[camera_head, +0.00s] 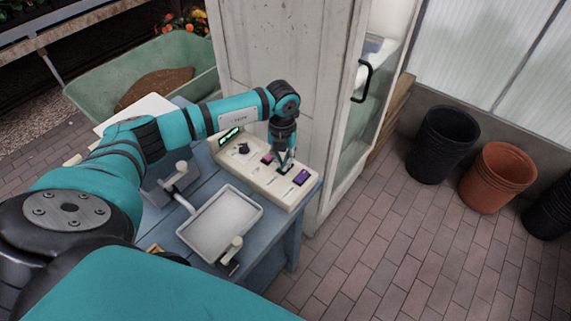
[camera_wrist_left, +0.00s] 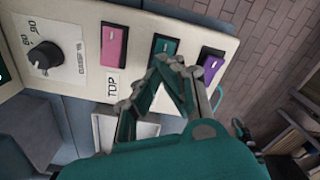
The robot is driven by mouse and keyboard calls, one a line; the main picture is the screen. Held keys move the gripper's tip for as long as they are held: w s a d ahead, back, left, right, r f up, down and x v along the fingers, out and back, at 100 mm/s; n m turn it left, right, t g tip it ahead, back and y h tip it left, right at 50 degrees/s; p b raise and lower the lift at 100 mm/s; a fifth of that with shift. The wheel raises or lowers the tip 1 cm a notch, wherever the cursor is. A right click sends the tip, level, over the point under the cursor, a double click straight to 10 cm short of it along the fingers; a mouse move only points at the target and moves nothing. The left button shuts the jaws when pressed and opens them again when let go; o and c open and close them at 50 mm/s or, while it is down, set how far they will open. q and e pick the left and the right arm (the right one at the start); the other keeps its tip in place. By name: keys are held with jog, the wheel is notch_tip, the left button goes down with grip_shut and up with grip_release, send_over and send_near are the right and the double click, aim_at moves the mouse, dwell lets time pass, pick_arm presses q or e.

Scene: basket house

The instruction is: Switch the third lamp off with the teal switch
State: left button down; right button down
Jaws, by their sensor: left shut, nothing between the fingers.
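A cream control panel (camera_head: 222,157) lies on the blue table, with several coloured switches on it. In the left wrist view the teal switch (camera_wrist_left: 166,45) sits between a pink switch (camera_wrist_left: 115,46) and a purple switch (camera_wrist_left: 211,68). My left gripper (camera_head: 285,166) is shut and empty, pointing down at the panel. In the left wrist view its fingertips (camera_wrist_left: 171,62) are at the teal switch's lower edge and cover part of it. I cannot tell whether they touch it. I cannot make out a lamp. My right gripper is not in view.
A black knob (camera_wrist_left: 45,57) is on the panel. A grey tray (camera_head: 222,222) lies on the blue table (camera_head: 270,265) in front of the panel. A white cabinet (camera_head: 315,95) stands close behind. Black and terracotta pots (camera_head: 492,178) stand on the brick floor at right.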

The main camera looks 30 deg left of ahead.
pick_arm(q)
jog(key=shift+s+f+b, duration=0.1)
jog(key=shift+f+b, duration=0.35)
jog(key=shift+f, duration=0.2)
jog(key=shift+r, duration=0.15)
jog(key=shift+r+p, duration=2.5)
jog(key=shift+r, duration=0.9)
